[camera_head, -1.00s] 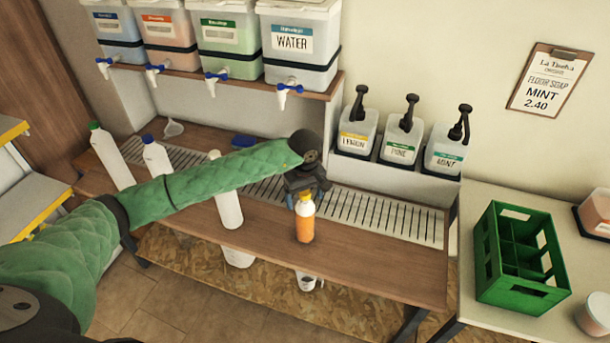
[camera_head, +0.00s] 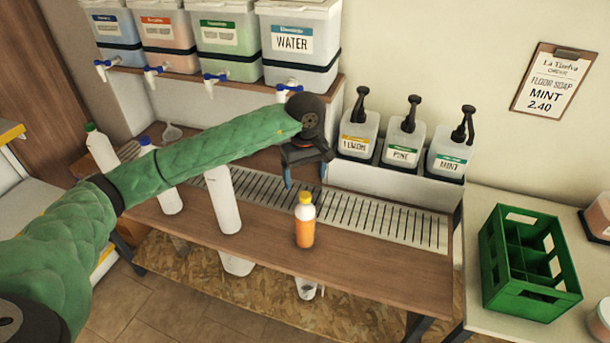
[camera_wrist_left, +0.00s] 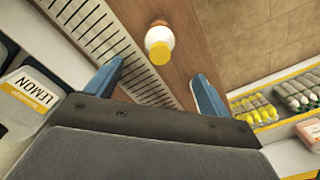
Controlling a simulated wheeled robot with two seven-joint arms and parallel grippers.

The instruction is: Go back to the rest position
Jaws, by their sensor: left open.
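My left gripper (camera_head: 305,176) is open and empty, raised above the metal grate behind an orange bottle. Its two blue fingers (camera_wrist_left: 160,85) also show in the left wrist view, spread apart. The orange bottle (camera_head: 304,228) with a yellow cap stands upright on the wooden bench (camera_head: 370,271). In the left wrist view the bottle (camera_wrist_left: 159,43) lies beyond the fingertips, apart from them. My left arm reaches in from the left in its green sleeve. My right gripper is in neither view.
White bottles stand at the left and middle of the bench, partly behind my arm; one (camera_head: 223,203) is near the gripper. Pump dispensers (camera_head: 404,139) stand behind the grate (camera_head: 385,219). A green crate (camera_head: 527,264) sits on the right table.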

